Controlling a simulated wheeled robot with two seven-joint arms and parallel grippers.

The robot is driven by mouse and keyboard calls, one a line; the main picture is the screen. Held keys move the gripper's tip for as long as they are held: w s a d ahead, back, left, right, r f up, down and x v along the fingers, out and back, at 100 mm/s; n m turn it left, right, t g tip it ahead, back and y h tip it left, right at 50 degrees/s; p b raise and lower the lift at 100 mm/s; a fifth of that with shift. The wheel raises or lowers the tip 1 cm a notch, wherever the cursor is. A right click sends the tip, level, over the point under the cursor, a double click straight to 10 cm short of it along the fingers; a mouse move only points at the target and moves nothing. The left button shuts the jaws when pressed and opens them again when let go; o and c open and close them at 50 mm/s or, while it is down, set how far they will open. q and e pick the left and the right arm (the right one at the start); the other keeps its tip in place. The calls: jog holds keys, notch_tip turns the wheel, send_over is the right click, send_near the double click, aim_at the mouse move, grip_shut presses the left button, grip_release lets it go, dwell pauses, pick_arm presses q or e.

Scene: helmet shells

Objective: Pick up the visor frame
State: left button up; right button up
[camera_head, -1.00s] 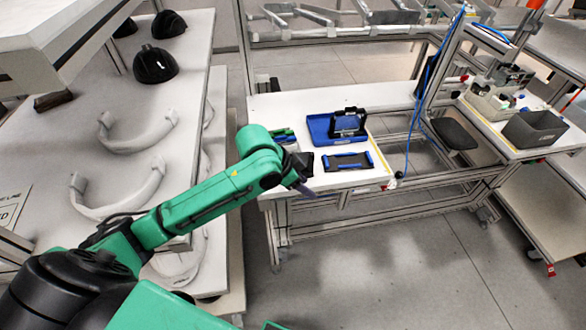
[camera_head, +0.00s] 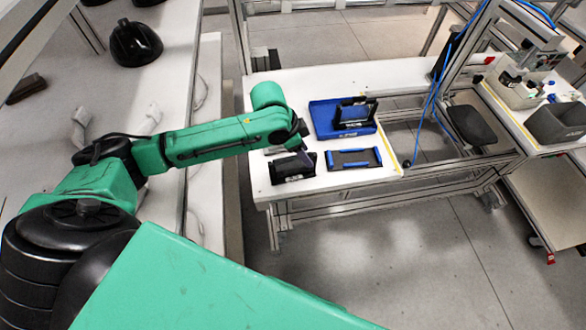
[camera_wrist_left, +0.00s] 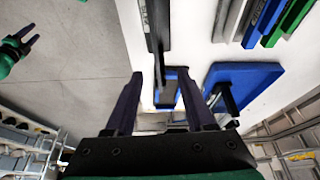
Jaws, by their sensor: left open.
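A flat black frame with blue ends (camera_head: 354,158) lies on the white table. A black upright piece (camera_head: 292,168) stands left of it. Another black upright frame (camera_head: 352,114) stands on a blue tray (camera_head: 325,126). I cannot tell for sure which is the visor frame. My left gripper (camera_head: 306,152) is open and empty above the table, by the left black piece. In the left wrist view, its spread dark fingers (camera_wrist_left: 160,76) point toward a black bar (camera_wrist_left: 157,28) and a blue part (camera_wrist_left: 168,92). My right gripper (camera_wrist_left: 34,34) appears far off at upper left, fingers apart.
A shelf with black helmet shells (camera_head: 136,43) and white curved parts is at left. A blue cable (camera_head: 430,95) hangs by the table's right end. Grey bins stand farther right.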

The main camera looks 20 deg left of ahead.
pick_arm(q)
jog(key=p+x, duration=0.1)
jog(key=x, duration=0.3)
jog(key=shift+f, duration=0.3)
jog(key=shift+d+f, duration=0.15)
jog(key=shift+f, duration=0.2)
jog(key=shift+w, duration=0.1)
grip_shut()
pick_arm(e)
jog(key=shift+w+a+r, duration=0.3)
jog(key=shift+w+r, duration=0.5)
jog(key=shift+w, duration=0.05)
